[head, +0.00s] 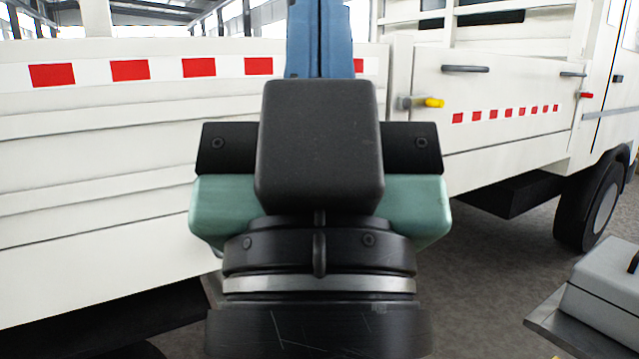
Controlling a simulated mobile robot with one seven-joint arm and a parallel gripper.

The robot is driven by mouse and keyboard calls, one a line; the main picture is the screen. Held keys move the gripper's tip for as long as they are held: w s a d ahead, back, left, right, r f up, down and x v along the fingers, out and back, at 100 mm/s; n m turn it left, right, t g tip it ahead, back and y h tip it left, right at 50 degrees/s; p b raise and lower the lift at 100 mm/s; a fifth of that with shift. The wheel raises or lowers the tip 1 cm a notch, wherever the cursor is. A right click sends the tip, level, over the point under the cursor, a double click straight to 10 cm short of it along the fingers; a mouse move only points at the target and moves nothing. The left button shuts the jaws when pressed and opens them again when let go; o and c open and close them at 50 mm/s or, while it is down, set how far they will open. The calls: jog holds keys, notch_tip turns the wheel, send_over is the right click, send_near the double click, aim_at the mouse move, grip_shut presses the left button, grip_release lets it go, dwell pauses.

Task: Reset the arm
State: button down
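Black, green and blue parts, which look like my own arm, fill the middle of the head view. They rise from a dark round base at the bottom, with a blue part running up out of the top of the frame. No fingertips show, so I cannot see my gripper or anything it may hold.
A white truck (90,205) with red rectangular markings spans the background behind the arm. A yellow-ended latch (432,103) is on its side panel. Its black wheel (600,203) is at the right. A grey box-like object (606,290) is at lower right. Dark floor (500,260) shows between.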

notch_tip(320, 180, up, 28)
jog(key=p, duration=2.5)
jog(key=shift+p, duration=0.35)
